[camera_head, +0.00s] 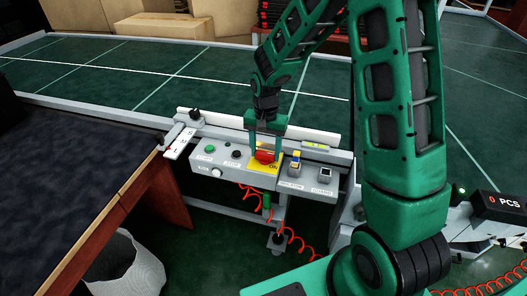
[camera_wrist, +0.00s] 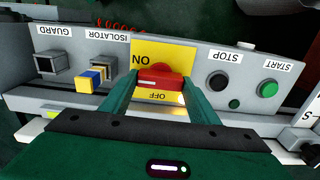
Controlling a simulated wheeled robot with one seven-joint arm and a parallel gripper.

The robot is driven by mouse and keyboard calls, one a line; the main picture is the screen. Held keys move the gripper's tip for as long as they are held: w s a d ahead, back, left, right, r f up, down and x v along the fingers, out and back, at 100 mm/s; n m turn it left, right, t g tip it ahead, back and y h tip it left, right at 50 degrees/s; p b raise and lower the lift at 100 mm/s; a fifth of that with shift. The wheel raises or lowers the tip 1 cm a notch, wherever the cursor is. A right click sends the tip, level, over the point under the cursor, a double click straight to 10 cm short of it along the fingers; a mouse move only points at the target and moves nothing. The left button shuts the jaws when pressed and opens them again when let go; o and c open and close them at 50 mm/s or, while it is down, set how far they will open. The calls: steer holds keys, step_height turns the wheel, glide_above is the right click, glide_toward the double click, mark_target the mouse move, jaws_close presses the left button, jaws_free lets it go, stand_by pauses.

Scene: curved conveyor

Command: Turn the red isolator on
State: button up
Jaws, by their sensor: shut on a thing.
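The red isolator (camera_head: 265,156) is a red rotary handle on a yellow plate (camera_head: 263,168) on the grey control panel's sloping face. In the wrist view the red handle (camera_wrist: 158,78) lies crosswise between my fingers, with "ON" printed on the plate on one side and "OFF" on the finger side. My gripper (camera_head: 268,147) reaches down to it, and its two green fingers (camera_wrist: 160,88) are shut on the handle's ends. I cannot tell exactly which mark the handle points to.
The grey panel also carries a green start button (camera_wrist: 268,88), a black stop button (camera_wrist: 217,84), a blue-and-yellow switch (camera_wrist: 93,79) and a guard switch (camera_wrist: 50,64). The green conveyor (camera_head: 130,75) runs behind. A dark table (camera_head: 70,150) and a white bin (camera_head: 130,270) stand at left.

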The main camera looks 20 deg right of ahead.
mark_target(265, 152)
steer(key=shift+w+a+r, duration=0.1)
steer(key=shift+w+r, duration=0.05)
steer(key=shift+w, duration=0.1)
steer(key=o, duration=1)
steer(key=shift+s, duration=0.1)
step_height(265, 152, up, 10)
steer(key=shift+r, duration=0.25)
